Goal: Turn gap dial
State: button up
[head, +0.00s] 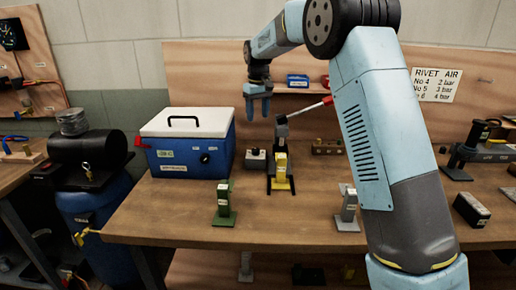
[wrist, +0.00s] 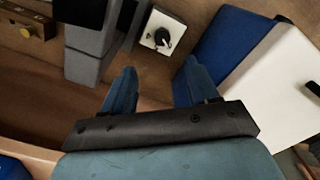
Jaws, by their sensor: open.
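A small light box with a black knob (head: 256,160), which looks like the gap dial, sits on the bench between the blue cooler and the yellow-based tool. In the wrist view the black knob (wrist: 162,40) with a pale pointer mark shows on a white square face, just beyond the fingertips. My gripper (head: 257,103) is raised above and behind that spot, fingers pointing down. In the wrist view my gripper (wrist: 160,72) is open, with nothing between its two blue fingers. The knob and fingers are apart.
The blue cooler (head: 190,164) with a white lid stands left of the dial, close to my right finger in the wrist view. A tool with a yellow base (head: 281,168) and red lever stands right. A green stand (head: 224,205) is in front. The front bench middle is clear.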

aim_at(256, 149)
jog(key=f, duration=1)
jog(key=a+f, duration=0.1)
jog(key=f, duration=0.3)
jog(key=shift+w+f, duration=0.3)
jog(key=shift+f, duration=0.1)
jog(key=shift+d, duration=0.1)
jog(key=c, duration=1)
jog(key=shift+d, duration=0.3)
jog(key=shift+c, duration=0.2)
jog(key=shift+a, duration=0.2)
